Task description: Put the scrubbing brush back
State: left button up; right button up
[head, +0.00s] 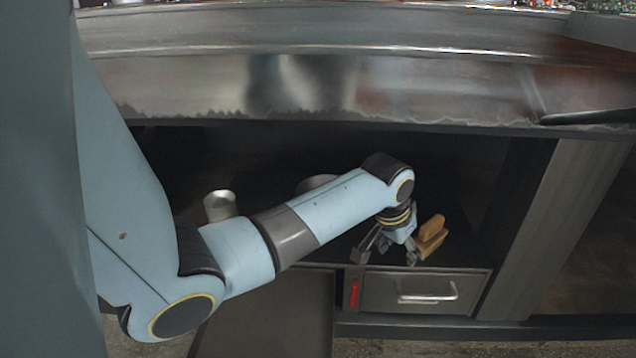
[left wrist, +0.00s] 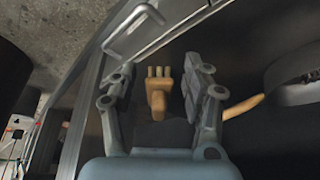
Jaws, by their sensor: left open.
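A light wooden piece, which looks like the scrubbing brush (head: 431,236), sits on the dark shelf under the counter, just right of my left gripper (head: 387,252). In the left wrist view a wooden block with short tufts at its end (left wrist: 158,95) shows between the two spread fingers of my left gripper (left wrist: 157,80), with gaps on both sides. The fingers are open and hold nothing. I cannot tell how far below the fingertips the block lies. A tan stick (left wrist: 243,107) lies right of the fingers. My right gripper is not in view.
A metal cup (head: 220,206) stands on the shelf at left, with a round object (head: 316,182) partly behind my arm. A drawer (head: 425,293) with a bar handle lies below the shelf's front. The counter's metal edge (head: 330,85) overhangs my arm, and a panel (head: 560,220) borders the right.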

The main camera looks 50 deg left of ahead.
pick_arm(q)
jog(key=s+d+r+g, duration=0.1)
jog(key=s+d, duration=0.1)
jog(key=s, duration=1.4)
jog(key=s+d+r+m, duration=0.1)
jog(key=s+d, duration=0.2)
jog(key=s, duration=1.3)
jog(key=shift+s+d+r+m+g, duration=0.2)
jog(key=shift+d+r+m+g, duration=0.1)
jog(key=shift+g, duration=0.1)
